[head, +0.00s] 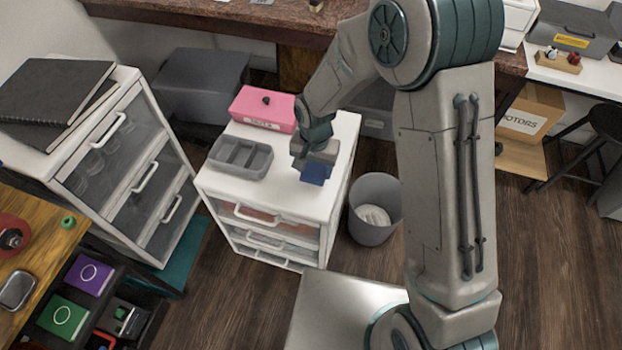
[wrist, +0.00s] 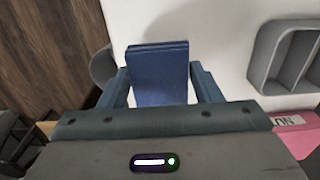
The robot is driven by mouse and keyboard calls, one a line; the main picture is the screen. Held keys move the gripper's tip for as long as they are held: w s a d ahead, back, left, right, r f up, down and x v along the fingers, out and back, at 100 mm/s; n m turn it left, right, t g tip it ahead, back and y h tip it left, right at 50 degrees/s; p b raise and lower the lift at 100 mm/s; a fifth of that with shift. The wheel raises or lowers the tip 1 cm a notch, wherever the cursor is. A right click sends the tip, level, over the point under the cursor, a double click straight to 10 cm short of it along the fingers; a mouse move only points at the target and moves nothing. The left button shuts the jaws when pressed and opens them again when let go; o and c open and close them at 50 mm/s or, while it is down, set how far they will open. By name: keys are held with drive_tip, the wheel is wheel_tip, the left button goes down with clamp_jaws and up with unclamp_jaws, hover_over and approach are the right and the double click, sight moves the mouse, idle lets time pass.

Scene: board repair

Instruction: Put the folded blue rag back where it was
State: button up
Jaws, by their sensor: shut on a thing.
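The folded blue rag (head: 316,173) is at my gripper (head: 314,164), over the right part of the white drawer unit's top (head: 214,188). In the wrist view the blue rag (wrist: 158,72) sits between the two fingers of my gripper (wrist: 160,88), which is shut on it. The white top lies behind the rag there. I cannot tell whether the rag touches the top or is held a little above it.
A grey divided tray (head: 240,157) and a pink box (head: 263,107) stand on the same top, left of and behind the rag. A grey bin (head: 375,209) stands on the floor to the right. A taller drawer cabinet (head: 130,150) stands left. The top's front is clear.

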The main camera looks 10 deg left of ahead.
sight(312, 187)
drive_tip(key=shift+s+a+f, duration=0.2)
drive_tip(key=shift+s+f, duration=0.2)
drive_tip(key=shift+s, duration=0.1)
drive_tip(key=shift+f, duration=1.9)
drive_tip(key=shift+f, duration=0.2)
drive_tip(key=o, duration=0.9)
drive_tip(key=shift+o, duration=0.2)
drive_tip(key=shift+r, duration=0.1)
